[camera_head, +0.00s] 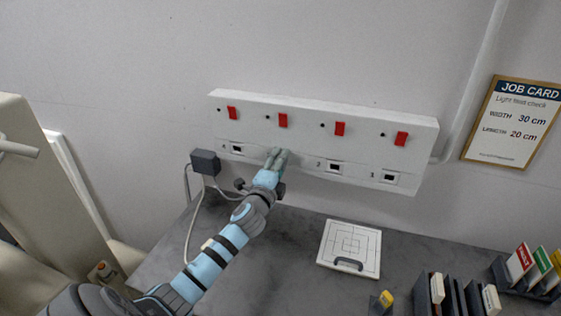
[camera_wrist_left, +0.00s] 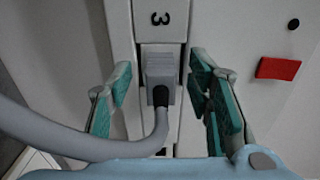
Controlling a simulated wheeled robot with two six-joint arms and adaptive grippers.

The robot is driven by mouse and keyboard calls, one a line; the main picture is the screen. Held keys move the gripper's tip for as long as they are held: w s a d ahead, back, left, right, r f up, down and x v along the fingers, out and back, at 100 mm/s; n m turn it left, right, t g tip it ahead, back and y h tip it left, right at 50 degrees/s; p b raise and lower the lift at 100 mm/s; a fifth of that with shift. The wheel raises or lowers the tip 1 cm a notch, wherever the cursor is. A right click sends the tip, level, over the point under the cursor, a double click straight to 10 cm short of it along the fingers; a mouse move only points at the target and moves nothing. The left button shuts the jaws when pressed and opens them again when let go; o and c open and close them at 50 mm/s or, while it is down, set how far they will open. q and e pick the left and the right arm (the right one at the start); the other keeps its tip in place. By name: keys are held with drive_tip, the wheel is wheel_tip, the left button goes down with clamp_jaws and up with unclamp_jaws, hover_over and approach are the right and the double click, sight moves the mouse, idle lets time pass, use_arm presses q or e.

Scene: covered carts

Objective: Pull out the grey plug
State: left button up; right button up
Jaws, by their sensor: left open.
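A white socket panel (camera_head: 300,112) on the wall has a row of red switches above numbered sockets. In the left wrist view, a light grey plug (camera_wrist_left: 158,66) sits in the socket marked 3, its grey cable (camera_wrist_left: 90,147) curving away to the left. My left gripper (camera_head: 278,158) is at that socket and hides the plug in the head view. In the left wrist view, the open fingers (camera_wrist_left: 160,90) stand on either side of the plug, with gaps visible on both sides. My right gripper is not in view.
A dark grey block (camera_head: 205,161) with a cable is at the panel's lower left. A white square plate (camera_head: 350,249) lies on the dark worktop (camera_head: 268,290). Racks with coloured cards (camera_head: 520,262) stand at the right. A job card (camera_head: 512,120) hangs on the wall.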

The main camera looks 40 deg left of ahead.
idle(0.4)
use_arm(q)
clamp_jaws()
drive_tip(key=shift+s+d, duration=0.1)
drive_tip(key=shift+s, duration=0.15)
drive_tip(key=shift+p+v, duration=0.55)
drive_tip(key=shift+v, duration=2.2)
